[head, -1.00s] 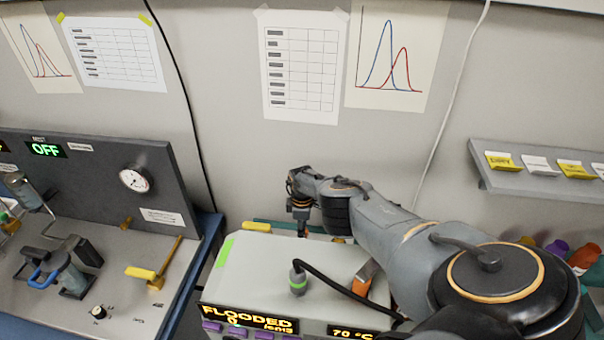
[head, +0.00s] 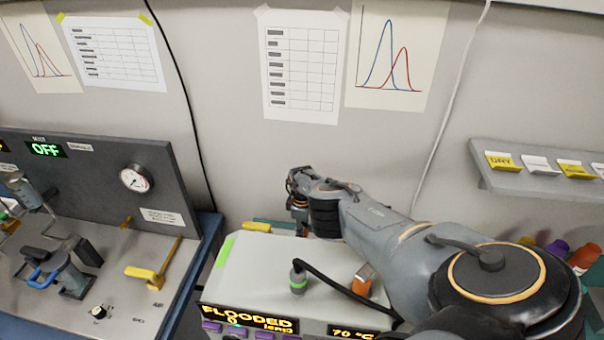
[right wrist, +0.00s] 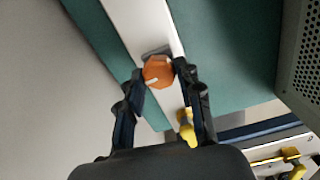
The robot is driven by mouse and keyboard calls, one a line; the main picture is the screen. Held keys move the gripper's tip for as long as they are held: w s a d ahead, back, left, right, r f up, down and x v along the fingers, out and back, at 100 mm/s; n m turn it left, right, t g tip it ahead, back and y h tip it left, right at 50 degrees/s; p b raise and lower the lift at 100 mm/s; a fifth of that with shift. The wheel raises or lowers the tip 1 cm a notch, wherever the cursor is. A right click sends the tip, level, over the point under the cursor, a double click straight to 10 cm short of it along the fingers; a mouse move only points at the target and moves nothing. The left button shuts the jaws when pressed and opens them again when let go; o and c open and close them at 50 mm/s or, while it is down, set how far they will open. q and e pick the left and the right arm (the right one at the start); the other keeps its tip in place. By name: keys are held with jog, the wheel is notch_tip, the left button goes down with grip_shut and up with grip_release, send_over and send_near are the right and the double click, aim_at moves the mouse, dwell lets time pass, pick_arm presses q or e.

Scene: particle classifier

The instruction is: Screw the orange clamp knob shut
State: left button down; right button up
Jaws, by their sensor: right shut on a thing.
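The orange clamp knob (right wrist: 158,71) shows in the right wrist view, a faceted cap with a small white mark. It sits on a white bar (right wrist: 165,38) that runs across a green surface. My right gripper (right wrist: 158,75) is shut on the knob, one finger on each side. In the head view my right gripper (head: 299,205) reaches down behind the white instrument box, and the knob is hidden there. My left gripper is in neither view.
The white instrument box (head: 255,265), with a "FLOODED" display and a black cable, stands in front of the gripper. A yellow handle (right wrist: 186,128) lies close to the right finger. A grey panel bench (head: 95,200) is at left, a card shelf (head: 540,180) at right.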

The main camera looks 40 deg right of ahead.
jog(key=shift+d, duration=0.1)
dwell(0.4)
jog(key=o, duration=1.1)
jog(key=shift+o, duration=0.2)
